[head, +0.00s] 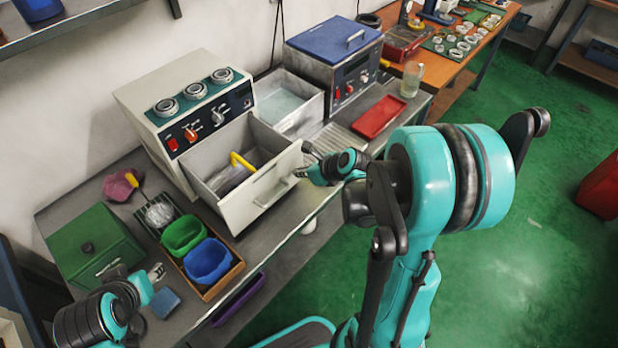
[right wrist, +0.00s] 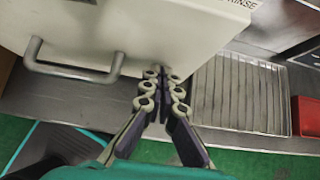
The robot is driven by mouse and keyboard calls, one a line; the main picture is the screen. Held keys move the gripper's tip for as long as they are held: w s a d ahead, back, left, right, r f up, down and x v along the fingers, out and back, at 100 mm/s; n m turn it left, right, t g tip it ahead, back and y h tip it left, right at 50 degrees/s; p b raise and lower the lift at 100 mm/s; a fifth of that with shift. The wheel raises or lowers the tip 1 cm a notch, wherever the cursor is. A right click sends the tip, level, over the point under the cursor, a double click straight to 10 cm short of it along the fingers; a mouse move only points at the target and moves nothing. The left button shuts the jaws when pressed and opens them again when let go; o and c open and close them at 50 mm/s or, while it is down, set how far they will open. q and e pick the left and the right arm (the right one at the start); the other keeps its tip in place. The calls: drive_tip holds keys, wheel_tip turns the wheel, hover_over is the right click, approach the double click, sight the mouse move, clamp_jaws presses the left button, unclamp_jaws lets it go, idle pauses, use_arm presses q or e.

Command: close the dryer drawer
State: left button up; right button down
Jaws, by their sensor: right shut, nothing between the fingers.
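The dryer (head: 150,100) is a white box with three round rings on top and red and black controls. Its drawer (head: 225,205) is pulled out towards the front and holds a yellow-handled item (head: 241,161). The drawer's front has a bar handle (right wrist: 75,70). My right gripper (head: 308,160) is at the right end of the drawer front; in the right wrist view its fingers (right wrist: 163,78) are shut and empty, at the lower edge of the front, right of the handle. Whether they touch it is unclear. My left gripper (head: 156,272) is low left near the green box, its opening unclear.
A wooden tray (head: 236,272) with green and blue bowls stands left of the drawer. A rinse basin (head: 285,105), a blue-lidded machine (head: 330,65) and a red tray (head: 378,117) are to the right. A ribbed rack (right wrist: 240,95) lies beside the drawer front.

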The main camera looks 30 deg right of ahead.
drive_tip(key=shift+w, duration=0.15)
drive_tip(key=w+a, duration=0.2)
drive_tip(key=w, duration=0.4)
drive_tip(key=w+a, duration=0.2)
drive_tip(key=w, duration=0.4)
drive_tip(key=w+a+b, duration=0.1)
drive_tip(key=w+a, duration=0.1)
drive_tip(key=w, duration=0.4)
drive_tip(key=shift+w+a, duration=0.2)
drive_tip(key=shift+a, duration=0.2)
use_arm(q)
drive_tip(key=shift+s+f, duration=0.1)
drive_tip(key=shift+f, duration=0.4)
use_arm(e)
drive_tip(key=shift+w+r, duration=0.1)
drive_tip(key=shift+w, duration=0.15)
